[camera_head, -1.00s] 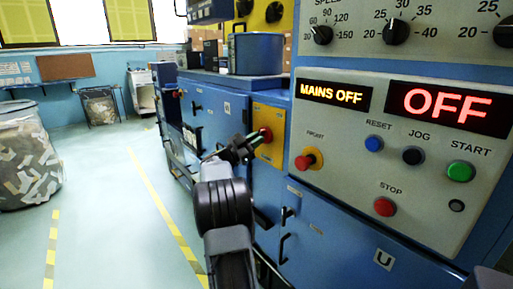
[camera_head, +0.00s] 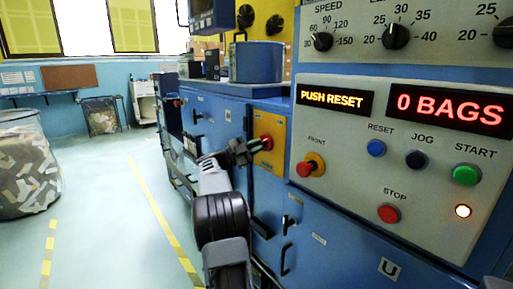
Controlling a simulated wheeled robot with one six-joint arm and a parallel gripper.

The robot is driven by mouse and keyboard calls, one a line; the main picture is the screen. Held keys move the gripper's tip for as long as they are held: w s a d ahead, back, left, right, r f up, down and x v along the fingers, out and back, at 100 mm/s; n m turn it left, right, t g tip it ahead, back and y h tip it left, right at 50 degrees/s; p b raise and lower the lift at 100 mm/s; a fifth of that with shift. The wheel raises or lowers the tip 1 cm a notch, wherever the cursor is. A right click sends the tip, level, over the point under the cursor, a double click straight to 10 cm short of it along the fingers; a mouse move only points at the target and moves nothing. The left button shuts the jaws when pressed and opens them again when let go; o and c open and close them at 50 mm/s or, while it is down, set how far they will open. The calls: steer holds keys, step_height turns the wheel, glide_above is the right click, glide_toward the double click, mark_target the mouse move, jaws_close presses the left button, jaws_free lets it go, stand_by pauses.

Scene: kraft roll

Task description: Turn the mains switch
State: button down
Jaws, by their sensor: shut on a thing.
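The mains switch (camera_head: 266,142) is a red knob on a yellow plate (camera_head: 277,127), on the side of the blue machine. My gripper (camera_head: 254,148) is at the knob from the left, shut on it. The fingers hide part of the knob, so its exact angle is hard to tell. The left display (camera_head: 335,98) reads "PUSH RESET" in yellow. The right display (camera_head: 446,107) reads "0 BAGS" in red. A small lamp (camera_head: 463,211) below the green start button is lit.
The grey panel carries a blue reset button (camera_head: 376,148), a black jog button (camera_head: 416,159), a green start button (camera_head: 467,174), a red stop button (camera_head: 389,213) and a red front knob (camera_head: 306,168). A waste bin (camera_head: 27,165) stands left; the floor between is clear.

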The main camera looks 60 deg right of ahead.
steer(key=c, duration=1.1)
jaws_free()
steer(key=shift+c, duration=0.2)
steer(key=v, duration=1.4)
steer(key=shift+p, duration=0.4)
steer(key=shift+r, duration=0.1)
